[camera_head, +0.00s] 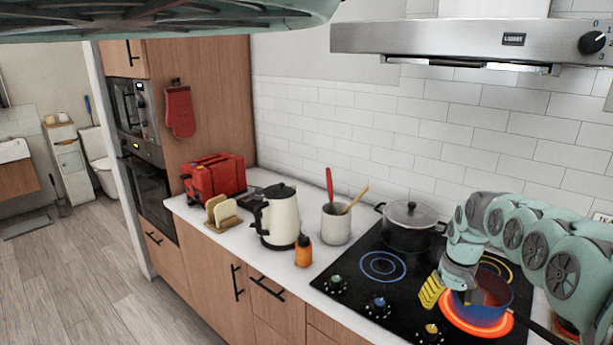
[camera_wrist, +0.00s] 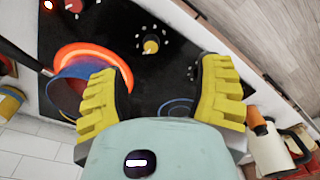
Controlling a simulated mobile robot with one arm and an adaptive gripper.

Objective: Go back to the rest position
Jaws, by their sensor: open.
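My gripper (camera_head: 432,290) reaches in from the right and hangs over the black cooktop (camera_head: 350,302), just left of a blue pan (camera_head: 490,315). In the wrist view my gripper (camera_wrist: 158,92) has its two yellow fingers spread wide, with only cooktop between them. The blue pan (camera_wrist: 64,92) shows there beside the left finger, which covers part of it. The pan sits on a glowing orange burner (camera_head: 452,325). My arm hides part of the pan's far side in the head view, and its contents are unclear.
A lidded pot (camera_head: 410,226) stands at the back of the cooktop. Left of it are a utensil crock (camera_head: 336,224), a kettle (camera_head: 281,216), an orange bottle (camera_head: 303,251), a bread rack (camera_head: 222,213) and a red toaster (camera_head: 213,177). The range hood (camera_head: 470,40) overhangs the cooktop. Floor (camera_head: 70,270) at left is clear.

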